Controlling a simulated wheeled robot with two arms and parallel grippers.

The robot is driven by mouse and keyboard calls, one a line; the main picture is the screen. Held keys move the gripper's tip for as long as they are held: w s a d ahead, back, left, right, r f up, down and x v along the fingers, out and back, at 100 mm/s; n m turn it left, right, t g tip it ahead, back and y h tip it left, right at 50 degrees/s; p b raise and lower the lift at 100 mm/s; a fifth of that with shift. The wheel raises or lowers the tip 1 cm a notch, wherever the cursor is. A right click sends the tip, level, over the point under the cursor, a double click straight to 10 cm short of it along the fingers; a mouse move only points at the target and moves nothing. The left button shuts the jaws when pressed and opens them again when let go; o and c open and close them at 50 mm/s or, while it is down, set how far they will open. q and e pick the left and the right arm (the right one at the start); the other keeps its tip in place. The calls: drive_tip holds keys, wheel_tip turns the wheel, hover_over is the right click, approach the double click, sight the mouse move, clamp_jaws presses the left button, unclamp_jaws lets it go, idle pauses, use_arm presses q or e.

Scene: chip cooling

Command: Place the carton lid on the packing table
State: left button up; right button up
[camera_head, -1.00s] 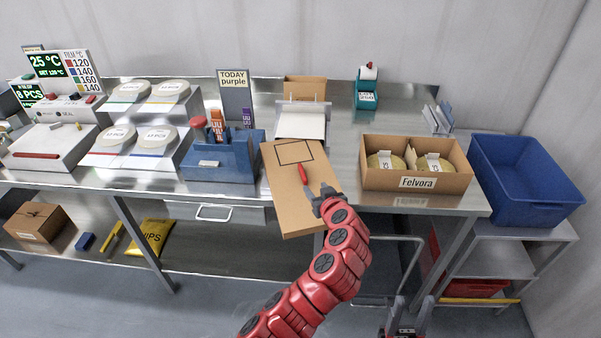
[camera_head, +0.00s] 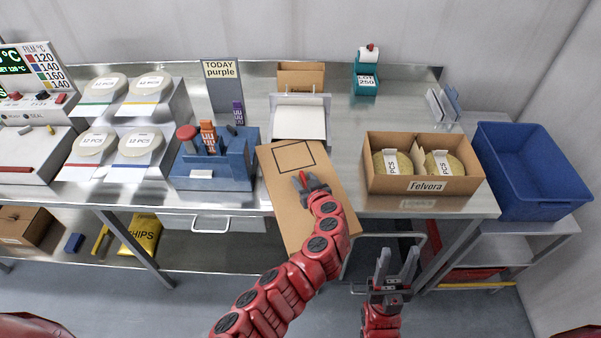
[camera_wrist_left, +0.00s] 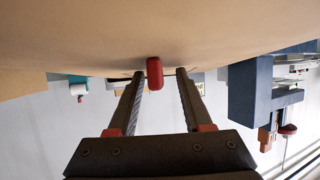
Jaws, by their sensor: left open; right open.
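The carton lid (camera_head: 290,200) is a flat brown panel with a dark rectangle outline and a red handle (camera_head: 302,180). It lies on the packing table (camera_head: 345,112) and reaches over its front edge. My left gripper (camera_head: 312,181) is open at the handle, partly covering it. In the left wrist view, the red handle (camera_wrist_left: 154,73) shows between the two spread fingers (camera_wrist_left: 158,78), with the lid (camera_wrist_left: 150,30) above them. I cannot tell whether the fingers touch the handle. My right gripper (camera_head: 397,262) is open and empty in front of the table.
A Felvora carton (camera_head: 425,184) holding round packs stands right of the lid. A blue caddy (camera_head: 205,172) and a white-topped stand (camera_head: 298,122) are left of and behind the lid. A blue bin (camera_head: 530,170) is at the right. Bare tabletop lies behind the Felvora carton.

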use_arm(q)
drive_tip(key=shift+w+f, duration=0.15)
drive_tip(key=shift+w, duration=0.15)
drive_tip(key=shift+s+d+r, duration=0.2)
drive_tip(key=shift+s+r, duration=0.05)
drive_tip(key=shift+s, duration=0.15)
drive_tip(key=shift+s+r, duration=0.15)
drive_tip(key=shift+c, duration=0.7)
drive_tip(key=shift+w+a+f, duration=0.1)
drive_tip(key=shift+w+f, duration=0.1)
drive_tip(key=shift+w, duration=0.05)
clamp_jaws()
drive_tip(key=shift+s, duration=0.1)
drive_tip(key=shift+r, duration=0.1)
